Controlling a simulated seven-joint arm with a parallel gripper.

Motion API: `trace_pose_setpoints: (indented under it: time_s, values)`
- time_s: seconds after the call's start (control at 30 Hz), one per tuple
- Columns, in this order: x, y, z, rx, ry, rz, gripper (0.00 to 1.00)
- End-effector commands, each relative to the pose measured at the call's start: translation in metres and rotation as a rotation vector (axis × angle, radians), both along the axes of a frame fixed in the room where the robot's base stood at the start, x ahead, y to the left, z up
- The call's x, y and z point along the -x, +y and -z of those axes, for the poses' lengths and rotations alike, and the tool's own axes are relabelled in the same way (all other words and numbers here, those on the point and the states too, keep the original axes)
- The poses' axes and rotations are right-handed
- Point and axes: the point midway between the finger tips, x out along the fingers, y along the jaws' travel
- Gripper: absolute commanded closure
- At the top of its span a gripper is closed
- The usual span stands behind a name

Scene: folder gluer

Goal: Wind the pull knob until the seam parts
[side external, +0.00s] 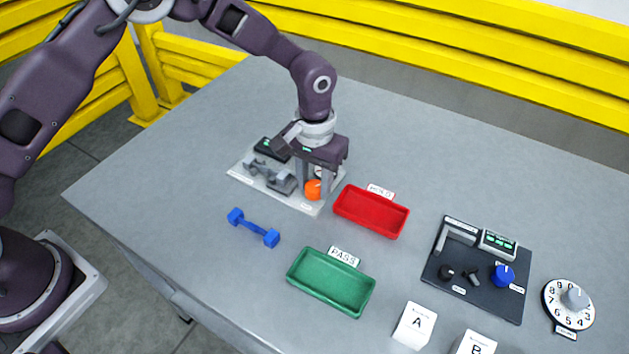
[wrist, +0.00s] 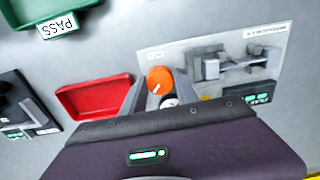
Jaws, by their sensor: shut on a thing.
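The orange knob (side external: 313,190) sits at the front right corner of a light grey plate (side external: 240,178). It also shows in the wrist view (wrist: 159,80), with a pale pointer line on its face. My gripper (side external: 320,188) reaches down over this corner and is shut on the orange knob, one finger on each side. A grey clamp-like fixture (side external: 270,176) lies on the same plate, left of the knob; the wrist view shows it too (wrist: 235,65). A dark box with a green display (wrist: 250,98) stands on the plate. I cannot make out a seam.
A red tray (side external: 372,212) marked HOLD and a green tray (side external: 330,284) marked PASS lie nearby. A blue dumbbell-shaped part (side external: 254,228) lies in front of the plate. A black panel (side external: 475,285), a numbered dial (side external: 569,305) and white blocks A (side external: 414,326) and B (side external: 475,343) stand right.

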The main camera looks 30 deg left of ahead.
Motion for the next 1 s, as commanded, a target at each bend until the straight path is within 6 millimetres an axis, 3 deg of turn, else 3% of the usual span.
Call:
trace_pose_setpoints:
  time_s: [1.0]
  values:
    - [-0.0015, -0.0008, -0.0015, 0.001, -0.005, 0.961, 1.00]
